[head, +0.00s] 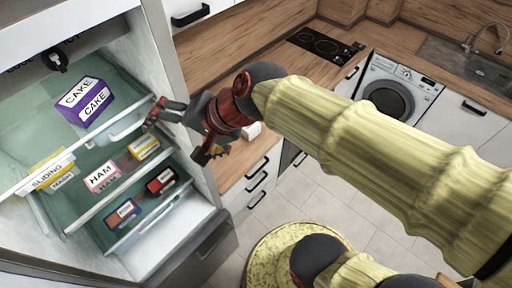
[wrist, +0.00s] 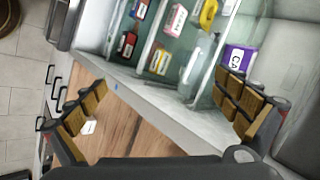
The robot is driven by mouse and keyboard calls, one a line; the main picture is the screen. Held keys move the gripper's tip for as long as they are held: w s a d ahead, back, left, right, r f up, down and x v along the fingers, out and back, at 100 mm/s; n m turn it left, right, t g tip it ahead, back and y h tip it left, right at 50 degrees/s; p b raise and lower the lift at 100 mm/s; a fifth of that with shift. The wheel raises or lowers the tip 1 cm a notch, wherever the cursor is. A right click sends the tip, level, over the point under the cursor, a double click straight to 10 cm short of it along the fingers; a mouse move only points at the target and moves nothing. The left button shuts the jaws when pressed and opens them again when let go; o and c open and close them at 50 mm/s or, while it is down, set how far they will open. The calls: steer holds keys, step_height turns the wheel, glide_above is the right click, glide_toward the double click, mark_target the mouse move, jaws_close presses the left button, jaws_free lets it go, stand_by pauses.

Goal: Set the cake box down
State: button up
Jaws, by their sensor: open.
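The cake box (head: 84,101) is a purple and white carton labelled CAKE. It rests on the upper glass shelf of the open fridge in the head view. In the wrist view part of the purple box (wrist: 238,58) shows just beyond one fingertip. My gripper (head: 160,118) is at the right side of the fridge opening, to the right of the box and apart from it in the head view. In the wrist view its two padded fingers (wrist: 168,100) are spread wide with nothing between them.
Lower shelves hold a HAM box (head: 101,176), a yellow SLIDING box (head: 50,172) and several small cartons. The fridge side wall (head: 180,95) stands close behind my gripper. A wooden counter (head: 235,165) with drawers is to the right. Floor tiles beyond are clear.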

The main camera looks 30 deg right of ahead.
steer(key=s+d+f+n+h, duration=0.2)
steer(key=s+d+n+h, duration=0.1)
steer(key=d, duration=0.4)
steer(key=s+d+f+n+g+h, duration=0.1)
steer(key=s+d+f+n+h, duration=0.1)
steer(key=s+d+n, duration=0.3)
steer(key=shift+s+d+h, duration=0.3)
steer(key=shift+d+h, duration=0.1)
steer(key=shift+d, duration=0.8)
step_height(320, 180, down, 31)
steer(key=b, duration=3)
steer(key=shift+r+b, duration=0.2)
steer(key=shift+b, duration=0.15)
steer(key=shift+c, duration=0.4)
